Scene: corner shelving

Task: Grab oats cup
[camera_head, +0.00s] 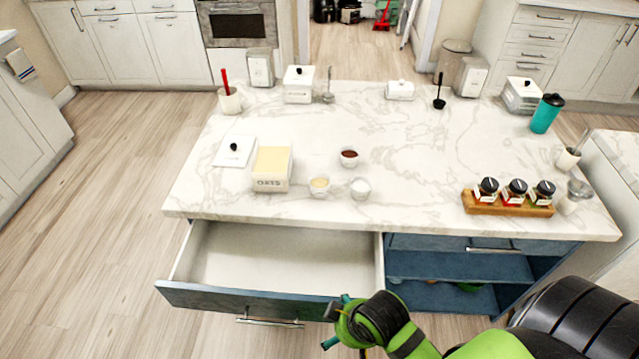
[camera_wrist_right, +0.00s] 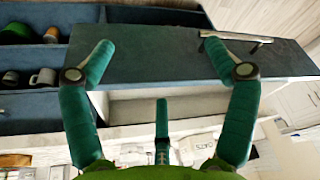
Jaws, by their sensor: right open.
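A small white cup (camera_head: 319,187) with pale, oat-coloured contents stands on the marble island, just right of a white box (camera_head: 271,183) labelled OATS, whose top is open. A cup with dark red contents (camera_head: 349,157) and a cup with white contents (camera_head: 360,188) stand close by. My right gripper (camera_head: 338,321) is at the right end of the open drawer's front, below and away from the cups. In the right wrist view its green fingers (camera_wrist_right: 158,62) are spread and empty, with the drawer front (camera_wrist_right: 160,55) behind them. My left gripper is out of view.
The blue-fronted drawer (camera_head: 245,303) is pulled out and looks empty. Open shelves (camera_head: 455,267) are to its right. A wooden rack (camera_head: 508,207) of jars stands on the right of the island. A square lid (camera_head: 234,151) lies left of the box.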

